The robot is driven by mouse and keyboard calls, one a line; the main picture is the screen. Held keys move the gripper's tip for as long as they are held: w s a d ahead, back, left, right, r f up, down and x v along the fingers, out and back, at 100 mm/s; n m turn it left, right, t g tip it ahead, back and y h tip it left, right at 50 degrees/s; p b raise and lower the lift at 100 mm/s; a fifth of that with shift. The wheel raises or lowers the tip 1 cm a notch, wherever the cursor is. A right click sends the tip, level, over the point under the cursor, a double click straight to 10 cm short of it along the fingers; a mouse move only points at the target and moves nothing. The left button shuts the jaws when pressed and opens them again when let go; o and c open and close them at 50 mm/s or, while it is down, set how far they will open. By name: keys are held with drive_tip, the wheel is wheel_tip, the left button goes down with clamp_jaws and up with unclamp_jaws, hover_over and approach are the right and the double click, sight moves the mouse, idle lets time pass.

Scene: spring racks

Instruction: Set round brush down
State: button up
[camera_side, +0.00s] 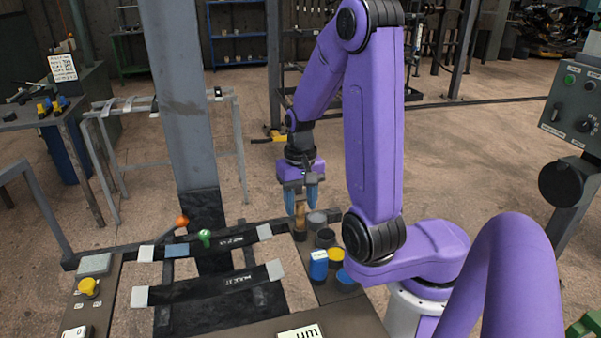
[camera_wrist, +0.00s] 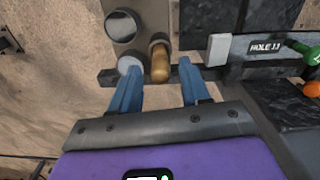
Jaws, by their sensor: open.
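The round brush (camera_side: 300,214) has a tan wooden handle and stands about upright at the back edge of the bench, its lower end in or on something dark. The wrist view shows its rounded handle end (camera_wrist: 160,65) pointing towards the camera. My gripper (camera_side: 301,207) is open, its blue fingers pointing down around the upper part of the handle. In the wrist view my gripper (camera_wrist: 158,70) has one finger on each side of the handle, with a visible gap at the right. Whether the left finger touches is unclear. The brush's bristles are hidden.
A grey round cup (camera_side: 317,219) and a black one (camera_side: 325,237) stand close right of the brush. A blue container (camera_side: 318,264) and a yellow-topped one (camera_side: 337,254) are nearer. Left are a green knob (camera_side: 205,237), an orange knob (camera_side: 182,221) and dark labelled bars (camera_side: 215,284).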

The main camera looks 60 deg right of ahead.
wheel_tip(320, 180, up, 9)
drive_tip(key=w+a+n, duration=0.5)
drive_tip(key=a+n, duration=0.1)
drive_tip(key=s+a+f+n, duration=0.1)
drive_tip(key=s+a+n, duration=0.1)
drive_tip(key=s+n, duration=0.5)
drive_tip(key=s+a+f+n, duration=0.2)
drive_tip(key=s+n, duration=0.5)
drive_tip(key=s, duration=0.5)
drive_tip(key=shift+a, duration=0.2)
idle(0.3)
drive_tip(key=shift+w, duration=0.1)
idle(1.2)
